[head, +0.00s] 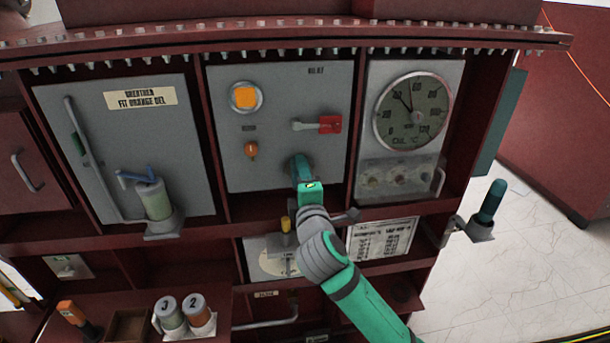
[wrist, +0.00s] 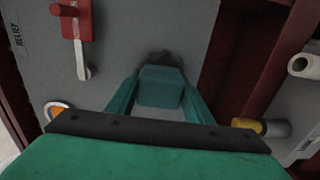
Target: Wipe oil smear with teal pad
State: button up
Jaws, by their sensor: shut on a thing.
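My gripper (head: 302,176) is in front of the lower part of the grey relief panel (head: 222,170). In the wrist view its two teal fingers are closed on the sides of a blocky teal pad (wrist: 160,88). The far end of the pad is at or very near the panel; I cannot tell whether it touches. A dark patch (wrist: 162,57) shows on the panel just beyond the pad; it looks like the oil smear, though some of it may be shadow. My gripper and arm hide most of that spot in the head view.
A red-based lever (head: 328,124) and an orange knob (head: 251,150) stick out above and left of my gripper. A yellow-tipped fitting (head: 286,225) is just below. The dial gauge (head: 412,112) is to the right. Cans (head: 168,312) stand on the lower-left shelf.

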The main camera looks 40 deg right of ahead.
jog(key=shift+w+a, duration=0.5)
jog(key=shift+a, duration=0.25)
jog(key=shift+w+a, duration=0.5)
jog(key=shift+a, duration=0.25)
jog(key=shift+s+a, duration=0.1)
jog(key=v, duration=0.8)
jog(key=shift+s, duration=0.3)
jog(key=x, duration=0.6)
jog(key=shift+w+f, duration=0.35)
jog(key=shift+w, duration=0.05)
dwell(0.4)
